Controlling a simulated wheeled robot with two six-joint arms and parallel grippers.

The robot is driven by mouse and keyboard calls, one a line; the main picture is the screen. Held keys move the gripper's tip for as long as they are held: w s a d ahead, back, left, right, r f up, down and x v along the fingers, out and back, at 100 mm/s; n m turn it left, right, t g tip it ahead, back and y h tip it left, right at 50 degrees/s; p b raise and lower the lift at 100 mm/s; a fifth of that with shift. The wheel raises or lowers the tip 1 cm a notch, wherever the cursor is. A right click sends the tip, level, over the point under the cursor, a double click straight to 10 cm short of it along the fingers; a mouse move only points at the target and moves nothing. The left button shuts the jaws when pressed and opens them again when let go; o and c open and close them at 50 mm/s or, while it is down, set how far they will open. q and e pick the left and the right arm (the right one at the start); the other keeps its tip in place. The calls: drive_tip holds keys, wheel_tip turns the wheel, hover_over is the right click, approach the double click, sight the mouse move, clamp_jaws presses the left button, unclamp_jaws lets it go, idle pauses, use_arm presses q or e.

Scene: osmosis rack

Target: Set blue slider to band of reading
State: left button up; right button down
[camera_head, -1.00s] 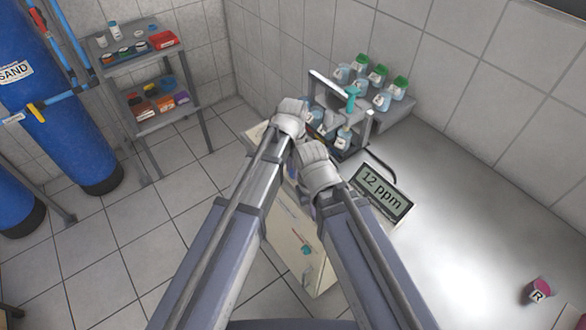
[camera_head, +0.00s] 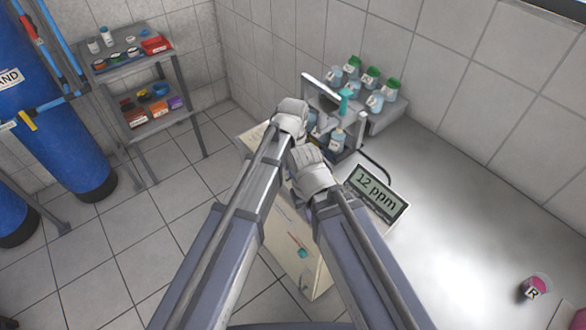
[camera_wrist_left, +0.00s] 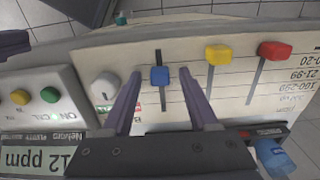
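The blue slider (camera_wrist_left: 159,76) stands partway along its dark slot on the cream slider board (camera_wrist_left: 225,110) in the left wrist view. Printed bands run beside the slots, upside down; I cannot tell exactly which band the blue knob is level with. My left gripper (camera_wrist_left: 160,80) is open, one finger on each side of the blue knob, with gaps showing. The display (camera_head: 376,193) reads 12 ppm in the head view; it also shows upside down in the left wrist view (camera_wrist_left: 38,160). My right gripper is hidden behind its own arm in the head view.
A white slider (camera_wrist_left: 104,88) stands left of the blue one, with yellow (camera_wrist_left: 217,55) and red (camera_wrist_left: 275,50) sliders to its right. Bottles (camera_head: 372,78) stand behind the display.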

use_arm(q)
drive_tip(key=shift+r, duration=0.15)
wheel_tip(320, 180, up, 8)
drive_tip(key=p, duration=0.8)
drive_tip(key=shift+f, duration=0.2)
drive_tip(key=s+a+n, duration=0.5)
drive_tip(key=a, duration=0.4)
drive_tip(key=s+a+n, duration=0.6)
drive_tip(key=a, duration=0.3)
drive_tip(key=s+d+m+y, duration=0.1)
drive_tip(key=s+d+m, duration=0.3)
drive_tip(key=d, duration=0.6)
drive_tip(key=shift+s+d, duration=0.15)
drive_tip(key=shift+s, duration=0.5)
